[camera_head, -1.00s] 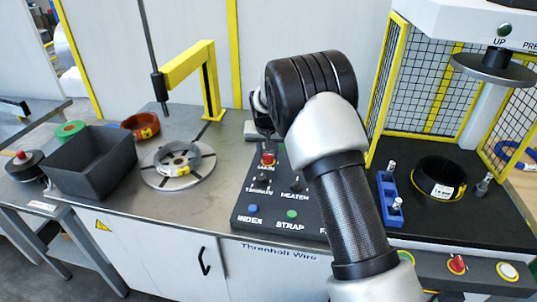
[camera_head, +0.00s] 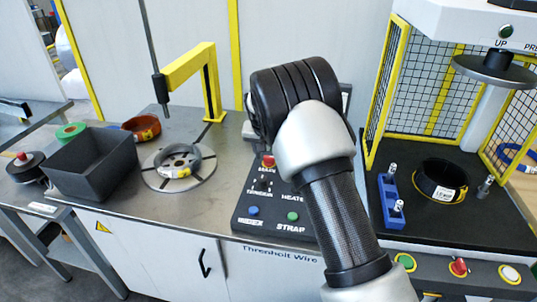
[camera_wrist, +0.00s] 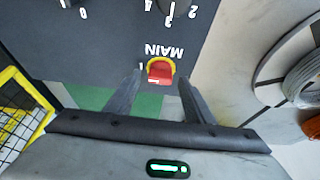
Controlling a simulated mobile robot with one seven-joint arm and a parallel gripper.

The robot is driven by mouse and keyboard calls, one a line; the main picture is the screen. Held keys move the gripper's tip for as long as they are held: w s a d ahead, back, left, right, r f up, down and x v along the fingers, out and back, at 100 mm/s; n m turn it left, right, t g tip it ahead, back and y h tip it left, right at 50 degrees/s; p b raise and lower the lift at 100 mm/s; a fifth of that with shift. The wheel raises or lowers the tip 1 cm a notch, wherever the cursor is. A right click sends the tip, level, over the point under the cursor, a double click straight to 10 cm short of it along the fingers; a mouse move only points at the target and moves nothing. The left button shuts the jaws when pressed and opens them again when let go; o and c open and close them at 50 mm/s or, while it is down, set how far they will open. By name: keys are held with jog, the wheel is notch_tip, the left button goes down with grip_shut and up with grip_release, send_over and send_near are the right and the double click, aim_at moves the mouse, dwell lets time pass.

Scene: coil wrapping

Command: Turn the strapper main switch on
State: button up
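The red main switch (camera_head: 268,161) sits at the back of the dark control panel (camera_head: 240,222) on the bench. In the wrist view the switch (camera_wrist: 160,71) has a yellow surround and the label MAIN, upside down. My gripper (camera_wrist: 160,78) is open, with one finger on each side of the switch in that picture. Nothing is held between the fingers. I cannot tell whether either finger touches the switch. In the head view my gripper is hidden behind my arm.
Tension and heater knobs and blue and green buttons share the panel. Left of it are a turntable (camera_head: 154,182) with a coil (camera_head: 179,157), a yellow post (camera_head: 211,85) and a dark bin (camera_head: 92,165). A caged press with a black coil (camera_head: 440,178) stands right.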

jog(key=v, duration=1.7)
jog(key=shift+r+p, duration=0.2)
jog(key=shift+p, duration=0.1)
